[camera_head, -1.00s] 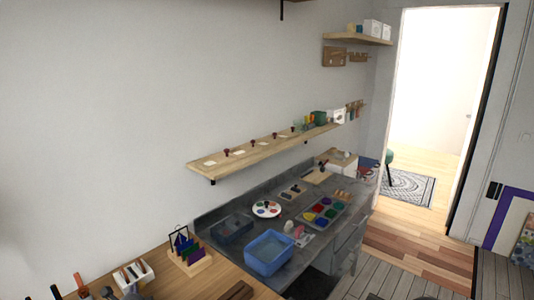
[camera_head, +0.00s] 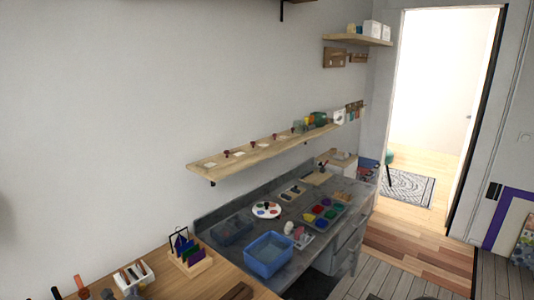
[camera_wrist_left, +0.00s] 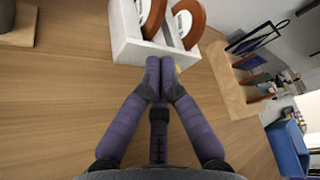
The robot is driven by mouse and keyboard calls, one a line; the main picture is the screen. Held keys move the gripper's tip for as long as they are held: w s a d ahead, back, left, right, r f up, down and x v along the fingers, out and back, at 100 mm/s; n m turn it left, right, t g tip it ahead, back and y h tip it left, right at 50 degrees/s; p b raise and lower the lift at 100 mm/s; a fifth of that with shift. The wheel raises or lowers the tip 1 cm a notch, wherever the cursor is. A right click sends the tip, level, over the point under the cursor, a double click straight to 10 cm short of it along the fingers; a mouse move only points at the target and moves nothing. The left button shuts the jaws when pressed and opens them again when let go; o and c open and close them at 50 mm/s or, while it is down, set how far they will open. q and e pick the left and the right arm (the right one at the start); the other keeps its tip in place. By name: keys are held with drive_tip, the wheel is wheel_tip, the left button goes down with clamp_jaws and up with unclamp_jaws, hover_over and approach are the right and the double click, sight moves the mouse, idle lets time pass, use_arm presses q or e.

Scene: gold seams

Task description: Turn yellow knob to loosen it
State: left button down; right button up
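A small yellow bit, probably the yellow knob (camera_wrist_left: 178,69), shows just right of my left fingertips in the left wrist view, at the near side of a white holder (camera_wrist_left: 128,46). Most of it is hidden. The holder stands on the wooden table and carries discs with brown rims; it also shows at lower left in the head view (camera_head: 146,270). My left gripper (camera_wrist_left: 160,64) has its two purple fingertips together at the holder's near edge. I cannot make out anything between them. My right gripper is not in view.
A wooden rack (camera_head: 196,263) with coloured pieces stands right of the holder. Tools with coloured handles (camera_head: 80,283) lie to its left. A blue bin (camera_head: 268,258) and paint trays stand on the grey bench. Bare table (camera_wrist_left: 70,110) surrounds the left fingers.

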use_arm(q)
drive_tip(key=shift+s+a+r, duration=0.1)
drive_tip(key=shift+s+r, duration=0.05)
drive_tip(key=shift+s, duration=0.05)
drive_tip(key=shift+s+d+r+p, duration=0.1)
drive_tip(key=shift+s+d+p, duration=0.6)
drive_tip(key=shift+s+d, duration=1.25)
drive_tip(key=shift+d, duration=0.3)
